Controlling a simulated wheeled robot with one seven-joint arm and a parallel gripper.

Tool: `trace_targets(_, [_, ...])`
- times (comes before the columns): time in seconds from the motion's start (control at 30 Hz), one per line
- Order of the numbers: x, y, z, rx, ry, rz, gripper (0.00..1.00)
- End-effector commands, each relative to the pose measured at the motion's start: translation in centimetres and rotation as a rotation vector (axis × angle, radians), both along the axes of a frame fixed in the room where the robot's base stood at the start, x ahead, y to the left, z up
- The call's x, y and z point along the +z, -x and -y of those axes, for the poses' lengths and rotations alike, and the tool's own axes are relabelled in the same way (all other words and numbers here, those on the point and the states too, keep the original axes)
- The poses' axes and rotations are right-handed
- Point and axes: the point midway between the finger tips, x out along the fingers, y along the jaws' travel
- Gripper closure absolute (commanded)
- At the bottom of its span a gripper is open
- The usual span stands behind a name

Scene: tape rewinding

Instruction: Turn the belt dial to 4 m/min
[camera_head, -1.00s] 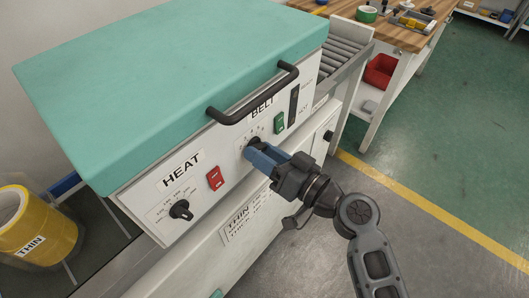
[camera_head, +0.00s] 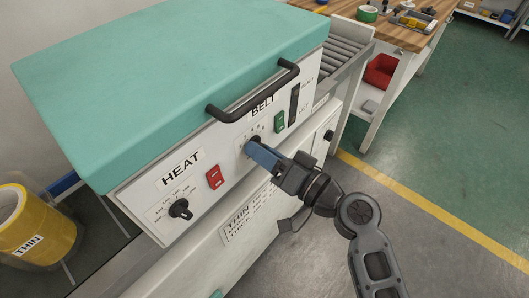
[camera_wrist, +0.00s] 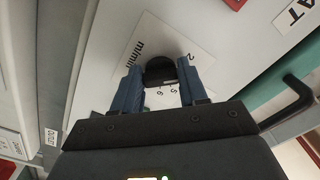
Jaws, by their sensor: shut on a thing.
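The black belt dial (camera_head: 257,140) sits under the BELT label (camera_head: 262,106) on the white front panel of the teal-lidded machine. My gripper (camera_head: 251,147) reaches it from the front right with its blue fingers. In the wrist view the dial (camera_wrist: 160,70) is between the two fingertips (camera_wrist: 162,78), and my gripper is shut on it. The dial's scale plate (camera_wrist: 151,42) shows "m/min" and a few digits, such as 2 and 6, partly covered by the fingers. I cannot tell which number the dial's pointer marks.
The heat dial (camera_head: 180,209) and a red switch (camera_head: 214,177) lie left of the belt dial; a green switch (camera_head: 279,122) lies right. The black lid handle (camera_head: 252,94) juts out above. A yellow tape roll (camera_head: 38,226) stands at left. Open floor lies at right.

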Motion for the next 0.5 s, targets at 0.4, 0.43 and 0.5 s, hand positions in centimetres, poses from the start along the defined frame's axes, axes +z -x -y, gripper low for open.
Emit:
trace_targets(0.4, [0.21, 0.07, 0.06, -0.003, -0.238, -0.308, 0.88])
trace_targets(0.43, [0.23, 0.07, 0.06, -0.003, -0.253, -0.327, 0.88])
trace_targets(0.5, [0.27, 0.08, 0.05, -0.003, -0.289, -0.373, 0.88])
